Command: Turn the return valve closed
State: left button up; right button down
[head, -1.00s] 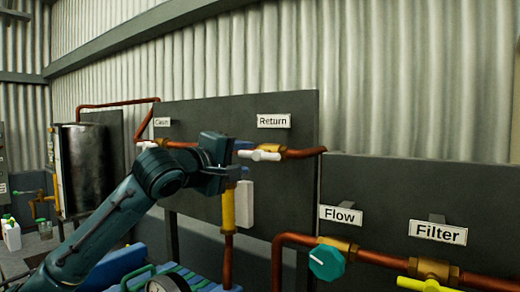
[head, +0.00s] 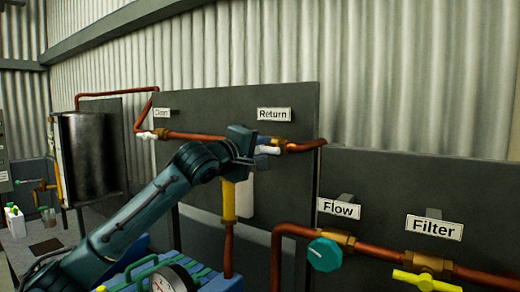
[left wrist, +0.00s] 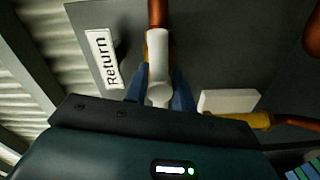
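The Return valve has a white lever handle (head: 267,150) on a brass body (head: 281,143), below the Return label (head: 274,114). The handle lies roughly along the copper pipe. My left gripper (head: 260,149) is at the handle's left end and hides part of it. In the left wrist view the white handle (left wrist: 158,58) stands between the two blue fingers of my left gripper (left wrist: 160,88). The fingers are spread, one on each side of the handle's near end; whether either touches it is unclear. The Return label (left wrist: 104,59) is to the left there. My right gripper is not in view.
The Clean valve's white handle (head: 146,135) is to the left on the same panel. A yellow handle (head: 229,198) on a vertical pipe is below my gripper. The teal Flow knob (head: 325,254) and yellow Filter handle (head: 427,281) are at lower right.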

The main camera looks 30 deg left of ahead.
pick_arm(q)
grip_shut()
dwell(0.5)
jog(key=m, duration=0.7)
jog(key=shift+m, duration=0.3)
jog(key=m, duration=0.5)
jog(key=shift+m, duration=2.7)
